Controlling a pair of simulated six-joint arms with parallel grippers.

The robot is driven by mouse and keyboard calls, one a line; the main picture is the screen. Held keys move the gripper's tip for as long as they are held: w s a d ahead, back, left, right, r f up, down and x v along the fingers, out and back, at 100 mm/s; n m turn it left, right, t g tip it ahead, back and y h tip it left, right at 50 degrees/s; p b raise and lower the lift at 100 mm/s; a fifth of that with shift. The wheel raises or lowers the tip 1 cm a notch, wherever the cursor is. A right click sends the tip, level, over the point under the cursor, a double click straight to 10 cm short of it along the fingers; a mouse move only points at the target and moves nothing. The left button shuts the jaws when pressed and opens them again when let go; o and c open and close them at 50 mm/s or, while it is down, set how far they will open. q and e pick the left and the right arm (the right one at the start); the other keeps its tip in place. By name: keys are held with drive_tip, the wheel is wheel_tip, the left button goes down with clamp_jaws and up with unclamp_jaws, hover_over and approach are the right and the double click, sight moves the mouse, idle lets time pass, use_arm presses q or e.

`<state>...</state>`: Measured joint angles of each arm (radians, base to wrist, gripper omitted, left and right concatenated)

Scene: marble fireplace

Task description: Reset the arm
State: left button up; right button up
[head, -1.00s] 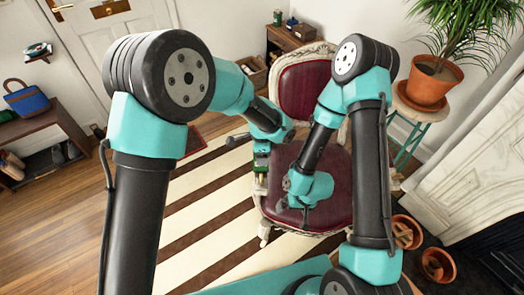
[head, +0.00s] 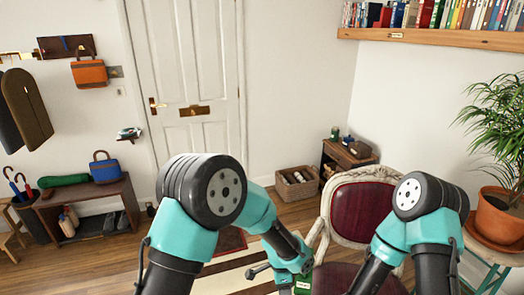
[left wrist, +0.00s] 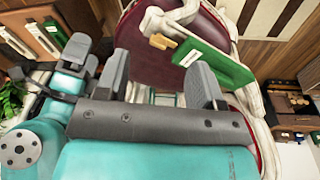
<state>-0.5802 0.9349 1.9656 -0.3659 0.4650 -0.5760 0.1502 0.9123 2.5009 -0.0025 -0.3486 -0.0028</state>
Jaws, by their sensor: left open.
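My left gripper (left wrist: 162,64) is open in the left wrist view, with its two dark fingers apart and nothing seen between them. A red chair (left wrist: 142,55) with a pale carved frame lies beyond the fingers. A green labelled item (left wrist: 216,62) shows by the chair's arm, past the right finger; I cannot tell if they touch. My right gripper (left wrist: 84,58) shows at the left, close beside my left gripper; its opening is unclear. In the head view, my left arm reaches down before the chair (head: 362,212); the fingertips of both grippers are hidden or out of frame.
A potted plant (head: 500,214) stands on a stool at right. A basket (head: 297,184) and a small wooden cabinet (head: 347,157) stand behind the chair. A bench (head: 90,212) holds a blue bag (head: 105,167) at left. A bookshelf (head: 430,37) runs along the right wall.

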use_arm(q)
drive_tip(key=s+a+f+n+h, duration=0.1)
drive_tip(key=s+a+f+n, duration=0.3)
drive_tip(key=a, duration=0.6)
drive_tip(key=s+a+f+n+t, duration=0.1)
drive_tip(key=s+a+f+n, duration=0.3)
drive_tip(key=s+a+n, duration=0.2)
drive_tip(key=s+a+f+n+h, duration=0.1)
drive_tip(key=s+a+f+n, duration=0.4)
drive_tip(key=a+n, duration=0.4)
drive_tip(key=a, duration=0.5)
drive_tip(key=shift+t+h, duration=0.3)
drive_tip(key=shift+s, duration=0.1)
